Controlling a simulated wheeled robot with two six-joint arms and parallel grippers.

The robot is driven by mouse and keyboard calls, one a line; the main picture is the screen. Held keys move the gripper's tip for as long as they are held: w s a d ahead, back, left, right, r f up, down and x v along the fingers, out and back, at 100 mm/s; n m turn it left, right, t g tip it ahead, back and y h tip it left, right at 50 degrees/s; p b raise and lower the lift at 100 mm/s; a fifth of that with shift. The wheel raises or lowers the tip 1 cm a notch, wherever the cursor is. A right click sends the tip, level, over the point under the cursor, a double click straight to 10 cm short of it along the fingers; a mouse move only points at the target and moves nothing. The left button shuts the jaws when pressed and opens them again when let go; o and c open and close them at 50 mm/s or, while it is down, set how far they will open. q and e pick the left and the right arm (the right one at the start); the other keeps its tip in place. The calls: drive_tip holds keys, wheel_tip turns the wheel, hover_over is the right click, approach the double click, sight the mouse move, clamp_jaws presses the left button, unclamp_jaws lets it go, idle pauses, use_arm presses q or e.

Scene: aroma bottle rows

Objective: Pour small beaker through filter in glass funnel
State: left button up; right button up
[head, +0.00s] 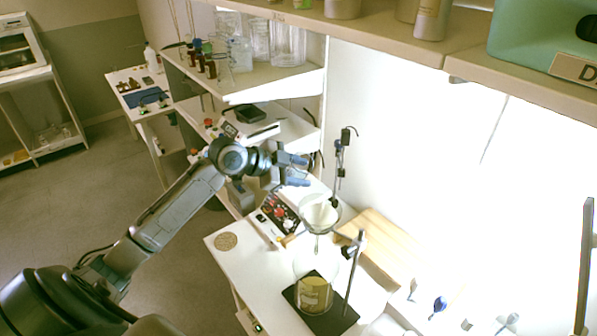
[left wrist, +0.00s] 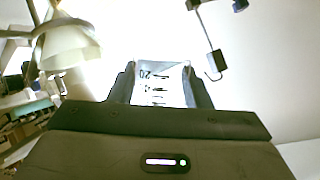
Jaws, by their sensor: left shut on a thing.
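My left gripper (head: 299,171) is shut on a small clear beaker (left wrist: 160,84) with printed graduation marks, which shows between the fingers in the left wrist view. In the head view the beaker is too faint to make out. A glass funnel with a pale filter (head: 319,212) hangs in a ring on a stand, below and to the right of my left gripper. The funnel also shows at the upper left of the left wrist view (left wrist: 70,45). A glass vessel with yellowish liquid (head: 315,293) stands under the funnel. My right gripper is not in view.
The funnel stand (head: 355,270) has a dark base (head: 338,318) on the white bench (head: 225,262). A wooden board (head: 378,225) lies behind. Shelves with glassware (head: 288,45) rise at the back.

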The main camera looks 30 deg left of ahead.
use_arm(q)
drive_tip(key=shift+s+d+r+m+y, duration=0.2)
drive_tip(key=shift+d+r+m+y, duration=0.2)
drive_tip(key=shift+d+m+y, duration=0.1)
drive_tip(key=shift+d+f+m+t+y+b, duration=0.1)
drive_tip(key=shift+f+m+t+y+b, duration=0.35)
drive_tip(key=shift+b, duration=0.5)
drive_tip(key=shift+r+m+y+b, duration=0.45)
drive_tip(key=shift+m+y+b, duration=0.1)
drive_tip(key=shift+b, duration=0.05)
drive_tip(key=shift+f+m+t+y+b, duration=0.4)
drive_tip(key=shift+m+t+b, duration=0.1)
drive_tip(key=shift+b, duration=0.9)
drive_tip(key=shift+f+m+t+y+b, duration=0.25)
drive_tip(key=shift+m+y+b, duration=0.1)
drive_tip(key=shift+m+y, duration=0.05)
drive_tip(key=shift+s+d+r+m, duration=0.15)
drive_tip(key=shift+d+r+m, duration=0.05)
drive_tip(key=shift+m, duration=0.1)
